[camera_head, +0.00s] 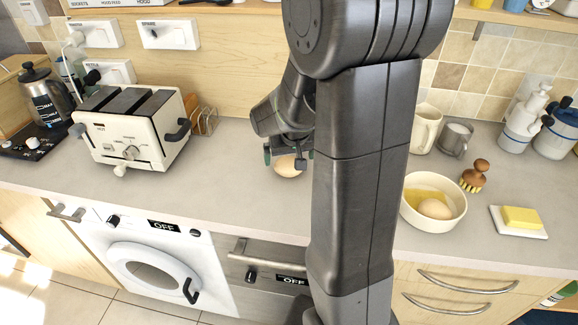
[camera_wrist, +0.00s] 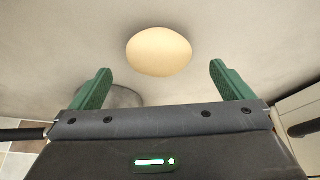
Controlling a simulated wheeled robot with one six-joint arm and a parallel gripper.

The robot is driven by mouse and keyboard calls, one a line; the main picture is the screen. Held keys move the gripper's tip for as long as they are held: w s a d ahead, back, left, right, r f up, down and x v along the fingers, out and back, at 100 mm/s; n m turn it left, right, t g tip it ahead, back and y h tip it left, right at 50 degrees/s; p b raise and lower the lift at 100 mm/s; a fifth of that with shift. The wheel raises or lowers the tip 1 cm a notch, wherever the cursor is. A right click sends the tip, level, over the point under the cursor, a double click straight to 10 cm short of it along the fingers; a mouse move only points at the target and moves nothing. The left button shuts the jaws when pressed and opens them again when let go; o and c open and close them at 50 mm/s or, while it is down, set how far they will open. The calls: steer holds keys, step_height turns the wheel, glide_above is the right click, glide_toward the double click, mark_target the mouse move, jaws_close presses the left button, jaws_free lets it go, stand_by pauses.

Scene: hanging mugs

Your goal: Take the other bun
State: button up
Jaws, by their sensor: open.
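Another bun (camera_head: 436,209) sits in a cream bowl (camera_head: 413,217) on the right part of the counter. My arm hides the middle of the counter.
A white toaster (camera_head: 130,140), a wire rack (camera_head: 207,120) and a kettle (camera_head: 45,97) stand left. Mugs (camera_head: 425,130), a brush (camera_head: 474,177) and butter on a plate (camera_head: 519,236) are right. The counter between toaster and gripper is clear.

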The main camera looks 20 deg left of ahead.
mark_target(289, 163)
steer(key=shift+x, duration=2.35)
steer(key=shift+s+d+f, duration=0.1)
steer(key=shift+s, duration=0.05)
steer(key=c, duration=1.1)
